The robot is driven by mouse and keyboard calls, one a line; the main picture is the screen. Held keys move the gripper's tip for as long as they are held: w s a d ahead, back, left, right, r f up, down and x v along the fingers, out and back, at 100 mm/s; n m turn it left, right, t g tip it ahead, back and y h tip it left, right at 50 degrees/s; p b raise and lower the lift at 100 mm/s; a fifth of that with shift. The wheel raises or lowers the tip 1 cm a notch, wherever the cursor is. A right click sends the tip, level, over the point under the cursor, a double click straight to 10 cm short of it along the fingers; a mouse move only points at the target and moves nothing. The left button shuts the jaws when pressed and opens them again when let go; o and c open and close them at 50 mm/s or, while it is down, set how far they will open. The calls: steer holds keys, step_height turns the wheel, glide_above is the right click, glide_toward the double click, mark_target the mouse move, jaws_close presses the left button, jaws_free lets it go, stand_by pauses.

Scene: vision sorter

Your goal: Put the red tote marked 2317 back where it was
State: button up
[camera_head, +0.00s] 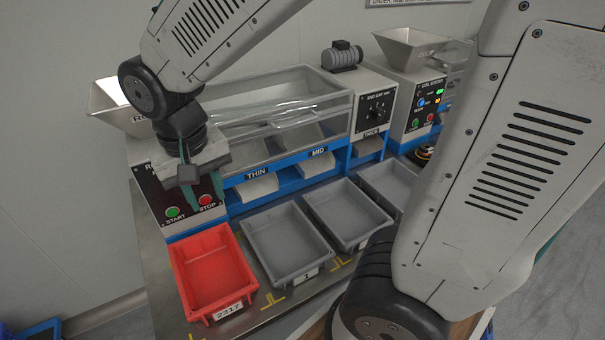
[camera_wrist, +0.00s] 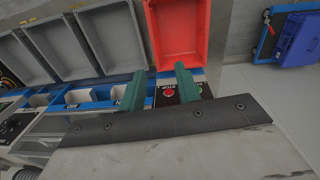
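The red tote marked 2317 (camera_head: 213,272) stands upright and empty on the metal bench at the front left, its label facing the near edge. It also shows at the top of the wrist view (camera_wrist: 180,30). My gripper (camera_head: 205,196) is open and empty in front of the START and STOP panel, behind and above the tote, apart from it. In the wrist view its two green fingers (camera_wrist: 160,75) are spread, with the red STOP button (camera_wrist: 169,93) showing between them.
Grey totes (camera_head: 288,243) (camera_head: 346,213) stand in a row right of the red one, below the THIN and MID chutes. Yellow corner marks (camera_head: 272,303) lie on the bench. A blue crate (camera_wrist: 298,40) is on the floor. My arm hides the right side.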

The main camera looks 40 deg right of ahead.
steer(key=s+d+r, duration=0.3)
steer(key=s+d, duration=0.2)
steer(key=s, duration=0.2)
steer(key=s+d+r+n, duration=0.1)
steer(key=s+d+r, duration=0.2)
steer(key=s+d, duration=0.2)
steer(key=shift+s+d+r+t+y, duration=0.3)
steer(key=shift+s+r+t+y, duration=0.1)
steer(key=shift+s, duration=0.75)
stand_by(0.5)
